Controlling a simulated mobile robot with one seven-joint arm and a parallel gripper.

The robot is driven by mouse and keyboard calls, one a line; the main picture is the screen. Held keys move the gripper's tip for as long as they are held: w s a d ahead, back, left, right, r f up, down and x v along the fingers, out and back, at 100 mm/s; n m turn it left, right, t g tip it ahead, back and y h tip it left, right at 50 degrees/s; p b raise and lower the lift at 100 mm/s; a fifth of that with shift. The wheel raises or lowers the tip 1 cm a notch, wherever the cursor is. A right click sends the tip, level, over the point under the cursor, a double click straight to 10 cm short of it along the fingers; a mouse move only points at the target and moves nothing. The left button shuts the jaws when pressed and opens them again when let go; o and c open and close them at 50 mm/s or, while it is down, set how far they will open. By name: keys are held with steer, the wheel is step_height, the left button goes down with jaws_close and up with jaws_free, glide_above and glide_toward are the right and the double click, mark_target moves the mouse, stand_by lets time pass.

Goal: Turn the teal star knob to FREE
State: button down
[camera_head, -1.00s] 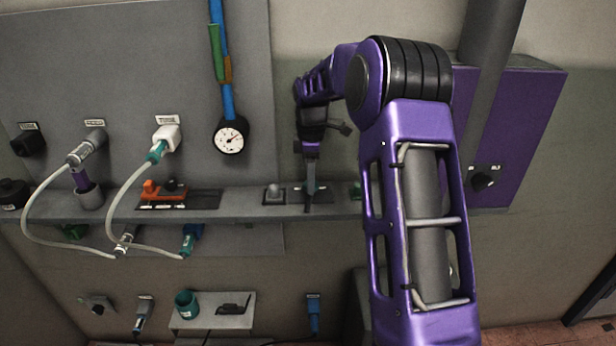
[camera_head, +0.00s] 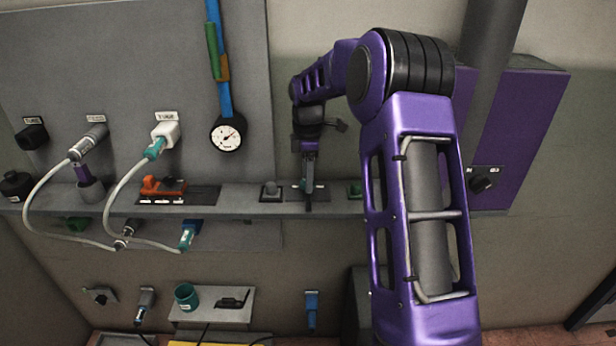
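I cannot clearly make out the teal star knob or its markings. My gripper (camera_head: 308,203) points down at the shelf (camera_head: 235,206), over or touching a small dark plate there. It hides whatever stands directly under and behind it. Its fingers show as one thin dark shape, so I cannot tell whether they are open or shut. A small green thing (camera_head: 354,190) sits on the shelf just right of my gripper, partly hidden by my arm. Its shape is unclear.
A grey knob (camera_head: 270,188) stands just left of my gripper. An orange-handled clamp (camera_head: 160,186) sits further left. A dial gauge (camera_head: 227,133) hangs above. A purple cabinet (camera_head: 522,120) with a black rotary switch stands right.

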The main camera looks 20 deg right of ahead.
steer(key=shift+c, duration=1.5)
jaws_free()
step_height(320, 180, up, 18)
steer(key=shift+f, duration=0.25)
